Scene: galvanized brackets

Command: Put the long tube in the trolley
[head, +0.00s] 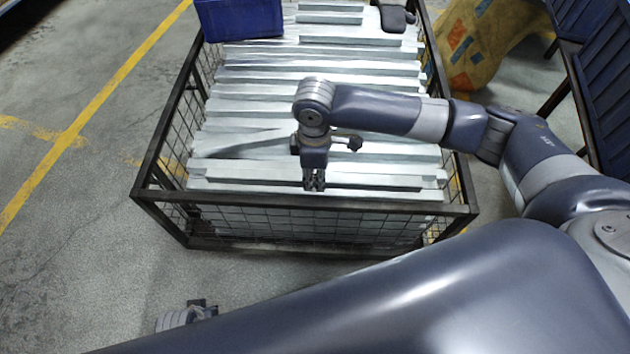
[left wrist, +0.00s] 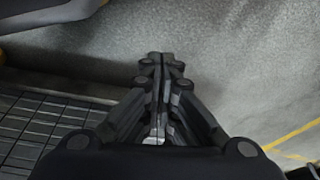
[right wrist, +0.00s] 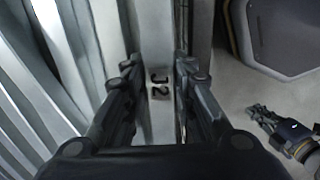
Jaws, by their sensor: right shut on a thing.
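A wire-mesh cage with a dark frame (head: 300,203) fills the middle of the head view; I see no other trolley, and its wheels do not show. My right gripper (head: 314,185) points down inside its near side. In the right wrist view it is shut on a long pale metal tube (right wrist: 160,55) with a dark mark, one finger on each side. I cannot tell whether the tube is lifted or resting on the pieces below. My left gripper (left wrist: 157,62) has its fingers together with nothing seen between them. It also shows low in the head view (head: 200,310), outside the cage.
Several galvanized bars (head: 310,80) lie side by side in the cage. A blue bin (head: 240,18) sits at its far left corner. A yellow patterned object (head: 478,45) and dark blue panels (head: 605,80) stand at the right. The floor left of the cage is clear, with yellow lines.

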